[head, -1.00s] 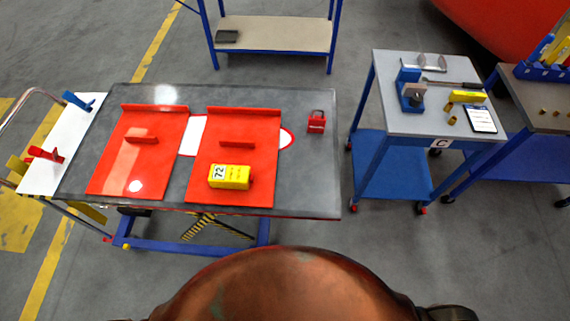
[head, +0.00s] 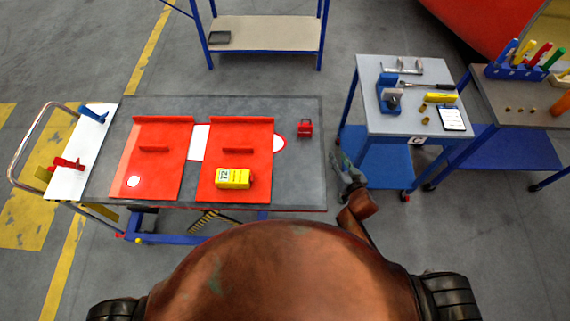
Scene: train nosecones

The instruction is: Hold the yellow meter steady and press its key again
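The yellow meter (head: 237,179) is a small box with a white display that seems to read 72. It lies on the front part of the right-hand red plate (head: 212,149) on the dark table. Its key is too small to make out. My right gripper (head: 346,172) is beyond the table's right edge, well apart from the meter, and appears to hold nothing. Its fingers are too small and dark to tell open from shut. My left gripper is out of view.
A second red plate (head: 166,172) lies to the left. A red padlock-like item (head: 305,128) sits at the table's right end. A grey trolley (head: 401,123) with tools stands to the right. The grey tabletop (head: 292,180) right of the meter is clear.

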